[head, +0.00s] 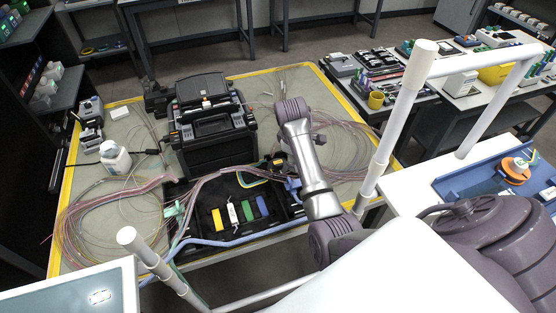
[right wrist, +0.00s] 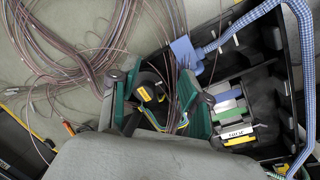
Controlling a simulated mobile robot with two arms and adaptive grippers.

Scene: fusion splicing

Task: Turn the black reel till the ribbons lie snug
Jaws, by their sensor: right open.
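The black reel (right wrist: 150,82) shows in the right wrist view as a dark round piece with a yellow label, at the edge of the black tray (right wrist: 308,70). My right gripper (right wrist: 158,92) is open, its two green-padded fingers on either side of the reel; whether they touch it I cannot tell. Yellow, blue and green ribbons (right wrist: 152,118) curve beside the reel, between the fingers. In the head view the ribbons (head: 250,182) loop in the tray, and the reel is small and partly hidden by my right arm. My left gripper is not in view.
A black splicer (head: 212,125) stands behind the tray on the yellow-edged table. Loose fibre coils (head: 105,215) lie left and right. A blue braided cable (head: 230,242) crosses the tray's front. Yellow, white, green and blue blocks (head: 233,213) sit in the tray.

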